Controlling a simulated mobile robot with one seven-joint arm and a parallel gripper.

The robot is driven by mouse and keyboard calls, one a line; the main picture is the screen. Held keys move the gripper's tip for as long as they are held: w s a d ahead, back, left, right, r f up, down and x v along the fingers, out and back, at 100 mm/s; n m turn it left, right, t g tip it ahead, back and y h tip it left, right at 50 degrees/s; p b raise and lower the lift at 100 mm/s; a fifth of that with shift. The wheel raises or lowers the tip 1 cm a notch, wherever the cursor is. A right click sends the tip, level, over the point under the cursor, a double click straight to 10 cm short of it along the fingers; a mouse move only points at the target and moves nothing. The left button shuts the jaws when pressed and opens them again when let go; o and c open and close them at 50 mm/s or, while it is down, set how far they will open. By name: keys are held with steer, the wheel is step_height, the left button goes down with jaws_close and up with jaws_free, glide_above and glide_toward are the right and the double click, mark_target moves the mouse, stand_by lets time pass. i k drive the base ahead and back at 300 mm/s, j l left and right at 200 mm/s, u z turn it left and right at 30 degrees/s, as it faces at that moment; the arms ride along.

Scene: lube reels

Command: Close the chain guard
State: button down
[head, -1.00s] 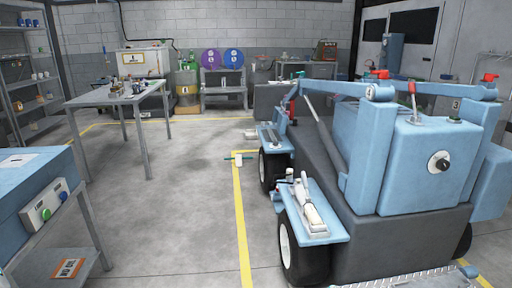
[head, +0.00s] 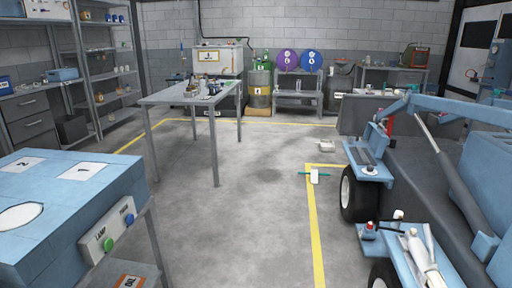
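I cannot pick out a chain guard for certain in the head view. A large blue and dark grey wheeled machine (head: 430,172) stands at the right, partly cut off by the frame edge. It has a long blue beam (head: 470,110) along its top and blue side steps (head: 368,165) above its black wheels. A white and grey tool-like item (head: 420,250) lies on the nearer step. My gripper is not in view.
A blue cabinet (head: 62,200) with green and blue buttons stands at the near left. A grey worktable (head: 170,98) holds small items. A white object with a green bar (head: 314,176) lies on the floor. Shelves and drums line the back.

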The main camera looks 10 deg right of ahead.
mark_target(376, 137)
steer(key=i+j+z, duration=0.25)
steer(key=i, duration=1)
steer(key=i+j+z, duration=0.1)
steer(key=i+z, duration=0.35)
steer(key=i, duration=0.8)
steer(key=i+z, duration=0.75)
steer(key=i+j+z, duration=0.15)
steer(key=i+z, duration=0.25)
steer(key=i+j+z, duration=0.25)
steer(key=z, duration=0.15)
